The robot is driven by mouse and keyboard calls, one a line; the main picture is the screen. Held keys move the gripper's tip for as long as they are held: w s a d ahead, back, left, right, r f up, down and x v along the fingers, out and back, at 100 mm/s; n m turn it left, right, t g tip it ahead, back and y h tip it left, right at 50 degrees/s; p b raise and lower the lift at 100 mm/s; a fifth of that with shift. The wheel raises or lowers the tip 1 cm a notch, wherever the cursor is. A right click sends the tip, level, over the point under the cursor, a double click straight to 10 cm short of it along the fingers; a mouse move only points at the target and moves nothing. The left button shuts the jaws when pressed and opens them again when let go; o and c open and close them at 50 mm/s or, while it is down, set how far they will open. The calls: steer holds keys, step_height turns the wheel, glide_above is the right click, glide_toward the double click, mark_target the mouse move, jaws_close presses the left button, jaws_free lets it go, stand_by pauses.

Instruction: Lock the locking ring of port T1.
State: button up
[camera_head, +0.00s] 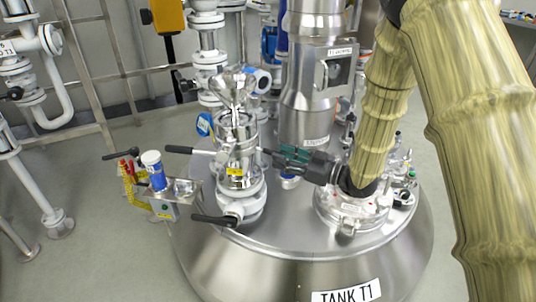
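The port (238,188) stands upright on the left part of the tank lid, a steel and white fitting with a yellow tag. A shiny steel vessel with a cone-shaped top (236,92) sits on it. Around the port is the locking ring (222,156), with a black-gripped handle (180,150) pointing left. My gripper (272,156), dark with green parts, reaches in from the right and points left, its tips at the ring's right side. Whether it touches or holds a handle there cannot be told. A black lever (213,220) sticks out low on the port.
The tank (300,264) carries a "TANK T1" label. A second flanged port (350,216) lies below my arm. A bracket (186,190) at left bears a blue-and-white canister (153,170) and red and yellow items. A tall steel column (308,100) stands behind. Pipes and railing line the left.

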mark_target(255, 147)
steer(key=shift+b+x, duration=0.3)
steer(key=shift+x, duration=2.35)
jaws_close()
